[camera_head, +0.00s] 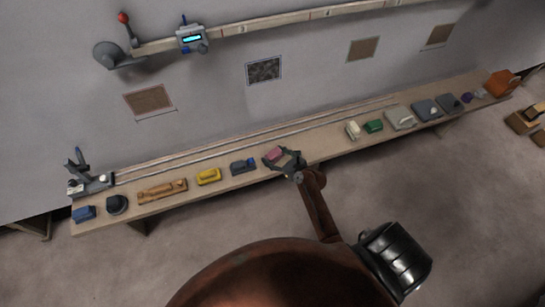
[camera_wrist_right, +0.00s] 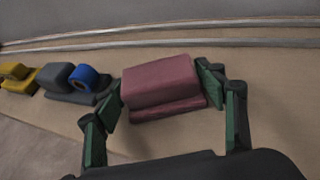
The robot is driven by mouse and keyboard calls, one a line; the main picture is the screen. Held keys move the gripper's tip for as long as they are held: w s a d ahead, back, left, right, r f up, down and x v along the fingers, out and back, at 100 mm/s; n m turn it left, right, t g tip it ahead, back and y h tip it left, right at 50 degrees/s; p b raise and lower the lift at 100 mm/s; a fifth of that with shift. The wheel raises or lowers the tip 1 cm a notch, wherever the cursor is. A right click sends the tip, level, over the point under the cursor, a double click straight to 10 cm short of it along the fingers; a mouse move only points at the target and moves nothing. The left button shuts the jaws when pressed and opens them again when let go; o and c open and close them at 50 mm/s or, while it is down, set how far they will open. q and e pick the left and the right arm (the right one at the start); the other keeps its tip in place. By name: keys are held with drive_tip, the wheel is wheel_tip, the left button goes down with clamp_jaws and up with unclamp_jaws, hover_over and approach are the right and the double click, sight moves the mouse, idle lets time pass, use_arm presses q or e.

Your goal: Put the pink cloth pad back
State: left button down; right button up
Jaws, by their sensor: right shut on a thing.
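The pink cloth pad (camera_head: 273,154) is at the middle of the long wooden shelf (camera_head: 225,195). In the right wrist view the pad (camera_wrist_right: 160,80) is a dusty-pink block over a thinner pink layer, between green-lined fingers. My right gripper (camera_head: 284,158) is shut on it, with fingers at its left and right sides. The pad is at or just above the shelf top; I cannot tell whether it touches. My left gripper is not in view.
Left of the pad are a grey-blue block with a blue roll (camera_head: 243,166), a yellow block (camera_head: 209,176) and a wooden block (camera_head: 162,191). To the right, bare shelf runs to a cream item (camera_head: 353,130) and a green item (camera_head: 373,126). A rail runs along the back.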

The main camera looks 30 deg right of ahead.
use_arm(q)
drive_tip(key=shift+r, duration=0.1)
use_arm(e)
drive_tip(key=shift+r, duration=0.15)
drive_tip(key=o, duration=1.2)
drive_tip(key=shift+c, duration=0.2)
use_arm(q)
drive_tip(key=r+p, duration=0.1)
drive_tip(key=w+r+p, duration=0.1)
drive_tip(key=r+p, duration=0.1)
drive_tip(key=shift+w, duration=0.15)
use_arm(e)
drive_tip(key=v, duration=1.2)
